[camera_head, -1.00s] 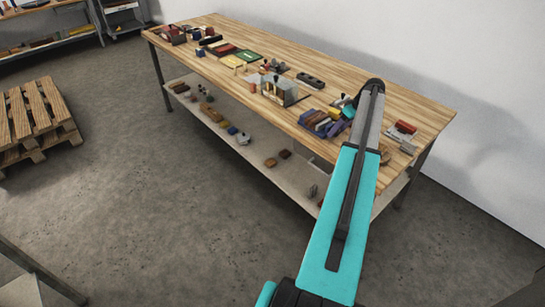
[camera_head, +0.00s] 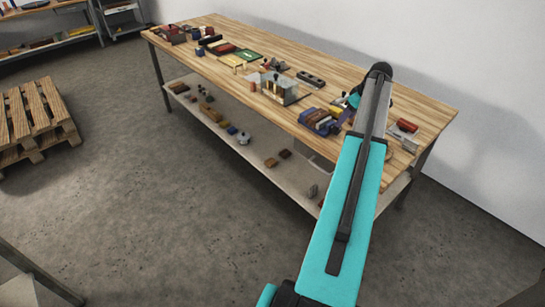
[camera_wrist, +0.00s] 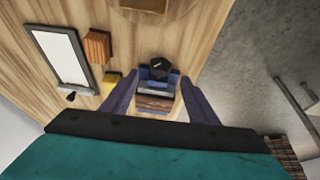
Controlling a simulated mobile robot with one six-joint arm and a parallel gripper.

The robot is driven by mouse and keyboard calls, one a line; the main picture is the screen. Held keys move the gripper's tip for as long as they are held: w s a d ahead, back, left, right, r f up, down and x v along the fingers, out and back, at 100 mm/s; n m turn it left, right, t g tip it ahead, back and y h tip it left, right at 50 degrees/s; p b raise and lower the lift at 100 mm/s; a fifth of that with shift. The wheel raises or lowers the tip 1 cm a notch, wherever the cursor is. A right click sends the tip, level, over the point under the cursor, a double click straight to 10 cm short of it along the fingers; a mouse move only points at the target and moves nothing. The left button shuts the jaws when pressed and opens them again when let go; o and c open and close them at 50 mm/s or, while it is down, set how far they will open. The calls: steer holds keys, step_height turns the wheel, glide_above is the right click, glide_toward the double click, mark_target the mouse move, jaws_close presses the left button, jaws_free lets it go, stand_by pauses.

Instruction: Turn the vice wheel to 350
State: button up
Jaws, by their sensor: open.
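A dark many-sided knob (camera_wrist: 160,65) with a small light mark shows in the wrist view; it may be the vice wheel, but I cannot read a setting on it. It sits at the far end of a block-like group with blue, grey and brown bands (camera_wrist: 155,98). My gripper (camera_wrist: 160,85) is open, its two purple fingers spread on either side of this group, with no clear contact. In the head view my gripper (camera_head: 346,116) is above the right part of the workbench, mostly hidden by my arm.
The wooden workbench (camera_head: 345,75) carries several small items. A pallet (camera_head: 35,120) stands on open floor.

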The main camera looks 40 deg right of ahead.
steer(key=b+v, duration=0.2)
steer(key=v, duration=0.5)
steer(key=w+a+f+n+g+y, duration=0.1)
steer(key=w+a+f, duration=0.8)
steer(key=a, duration=0.4)
steer(key=w+a+f+n+g+y, duration=0.1)
steer(key=w+a+f+n+y, duration=0.1)
steer(key=w+a+f, duration=0.7)
steer(key=a+f, duration=0.3)
steer(key=shift+a+n+g+p, duration=0.3)
steer(key=shift+a+p, duration=0.1)
steer(key=shift+w, duration=0.1)
stand_by(0.5)
